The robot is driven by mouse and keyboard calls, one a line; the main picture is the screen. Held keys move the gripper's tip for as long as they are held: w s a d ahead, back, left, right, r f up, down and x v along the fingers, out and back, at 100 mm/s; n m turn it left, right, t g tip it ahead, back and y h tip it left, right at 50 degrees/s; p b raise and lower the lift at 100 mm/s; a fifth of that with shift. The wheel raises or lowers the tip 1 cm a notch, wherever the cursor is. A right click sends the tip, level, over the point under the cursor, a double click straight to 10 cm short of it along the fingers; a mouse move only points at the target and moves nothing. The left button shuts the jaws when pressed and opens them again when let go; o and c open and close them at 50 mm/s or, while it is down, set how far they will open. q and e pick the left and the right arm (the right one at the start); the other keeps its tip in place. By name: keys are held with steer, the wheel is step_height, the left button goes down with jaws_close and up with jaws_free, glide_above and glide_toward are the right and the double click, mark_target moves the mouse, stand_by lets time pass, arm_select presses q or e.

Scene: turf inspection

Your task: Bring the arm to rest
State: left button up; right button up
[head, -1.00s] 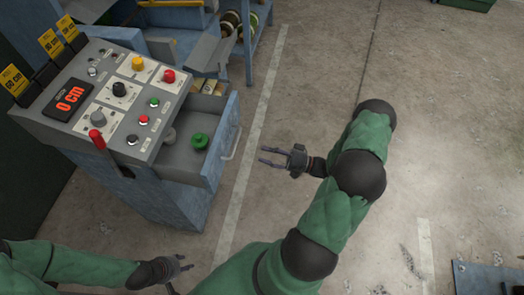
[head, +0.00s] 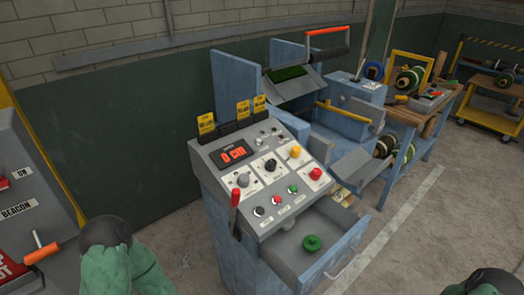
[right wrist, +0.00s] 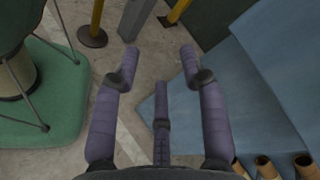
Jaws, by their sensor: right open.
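My right gripper (right wrist: 159,62) shows in the right wrist view with its purple fingers spread apart and nothing between them. Concrete floor lies beyond the fingers. In the head view only small green-sleeved parts of my arms show at the lower left and lower right edges, and neither hand is visible. My left gripper is in no current view. The grey and blue control console (head: 205,200) stands in the middle of the head view, its display reading 0 cm. Its drawer (head: 345,248) is open with a green knob (head: 312,243) inside.
A beacon panel (head: 30,170) with an orange-handled lever stands at the left. A blue machine (head: 235,95) and a workbench (head: 415,115) stand behind the console. The right wrist view shows a green base (right wrist: 45,120) at left and a blue panel (right wrist: 275,60) at right. Floor at right is clear.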

steer(key=s+a+f+n+g+h, duration=0.4)
steer(key=s+a+f+g+h, duration=0.1)
steer(key=s+f+g+h, duration=0.25)
steer(key=w+a+f+n+t+h, duration=0.1)
steer(key=w+a+t+h, duration=0.2)
steer(key=w+a+t, duration=0.1)
steer(key=shift+w+n, duration=0.3)
steer(key=shift+w, duration=0.2)
